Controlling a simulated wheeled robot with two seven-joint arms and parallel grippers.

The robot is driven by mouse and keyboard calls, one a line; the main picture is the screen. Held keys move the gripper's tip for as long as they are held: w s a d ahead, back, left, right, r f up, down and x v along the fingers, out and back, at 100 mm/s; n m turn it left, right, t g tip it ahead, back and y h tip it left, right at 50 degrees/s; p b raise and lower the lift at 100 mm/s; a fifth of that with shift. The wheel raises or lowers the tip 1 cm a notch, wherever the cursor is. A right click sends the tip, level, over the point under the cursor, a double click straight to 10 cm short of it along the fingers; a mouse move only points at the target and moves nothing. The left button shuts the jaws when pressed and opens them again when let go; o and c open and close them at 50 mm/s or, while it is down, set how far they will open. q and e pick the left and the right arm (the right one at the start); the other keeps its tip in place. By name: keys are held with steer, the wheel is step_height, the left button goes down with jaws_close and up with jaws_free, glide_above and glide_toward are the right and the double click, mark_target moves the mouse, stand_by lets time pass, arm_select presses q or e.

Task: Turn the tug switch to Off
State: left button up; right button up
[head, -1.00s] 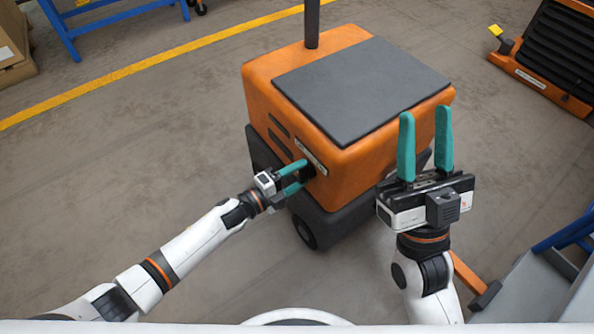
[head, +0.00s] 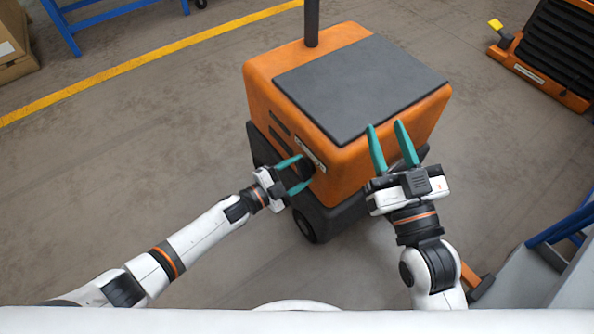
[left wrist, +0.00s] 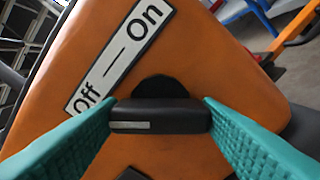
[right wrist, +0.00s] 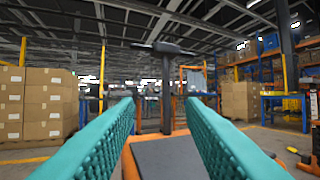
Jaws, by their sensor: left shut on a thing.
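The tug (head: 262,88) is an orange box-shaped vehicle with a dark top pad. Its switch is a dark bar-shaped knob (left wrist: 160,116) on a black round base, beside a white Off–On label (left wrist: 117,58). The label also shows in the head view (head: 311,155). My left gripper (head: 302,174) is at the tug's side face with its teal fingers shut on the knob's two ends. The knob's light mark is on its left end in the left wrist view, on the side nearer the word Off. My right gripper (head: 386,126) is open and empty, before the tug's near right edge.
A dark post (head: 312,22) rises from the tug's far end. An orange unit with black slats (head: 553,55) stands at the upper right. A blue-framed grey structure (head: 560,265) is at the lower right. The floor left of the tug is clear.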

arm_select(q)
steer(key=shift+a, duration=0.1)
steer(key=o, duration=1)
steer(key=shift+s+a, duration=0.15)
steer(key=p+v, duration=0.3)
steer(key=v, duration=0.8)
steer(key=shift+s+a, duration=0.15)
steer(key=shift+a, duration=0.1)
arm_select(e)
step_height(320, 180, down, 10)
steer(key=s+d+g+h, duration=0.1)
steer(key=d+g+h, duration=0.1)
steer(key=g, duration=0.5)
steer(key=shift+s+f+g, duration=0.25)
steer(key=shift+s+g, duration=0.05)
steer(key=shift+g, duration=0.1)
